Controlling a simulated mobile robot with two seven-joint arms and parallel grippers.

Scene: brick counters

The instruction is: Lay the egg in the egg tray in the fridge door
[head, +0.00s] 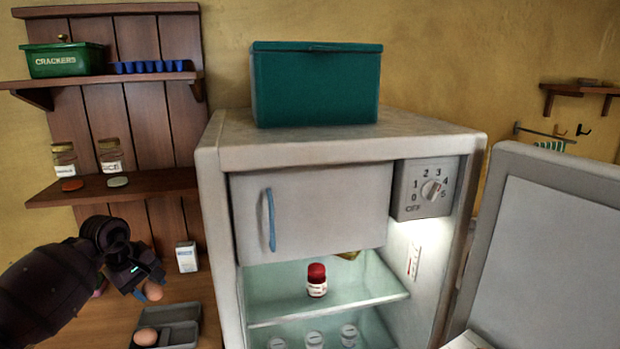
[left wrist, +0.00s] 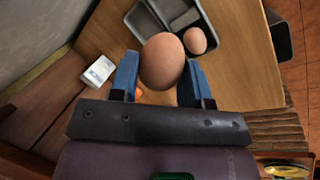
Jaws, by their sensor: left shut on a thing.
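My left gripper (head: 146,284) is shut on a brown egg (head: 153,292). In the left wrist view the egg (left wrist: 161,62) sits between the two blue fingers of the gripper (left wrist: 160,80). It is held above the wooden counter, left of the fridge (head: 340,150). The fridge stands open, with its door (head: 555,255) swung out to the right. A pale edge (head: 468,342) shows low on the door side; I cannot tell whether it is the egg tray. My right gripper is not in view.
A grey divided tray (head: 180,330) on the counter holds another egg (head: 146,337). A white carton (head: 187,257) stands behind it. Inside the fridge, a red-capped jar (head: 317,280) stands on the glass shelf. A green box (head: 315,85) is on top of the fridge.

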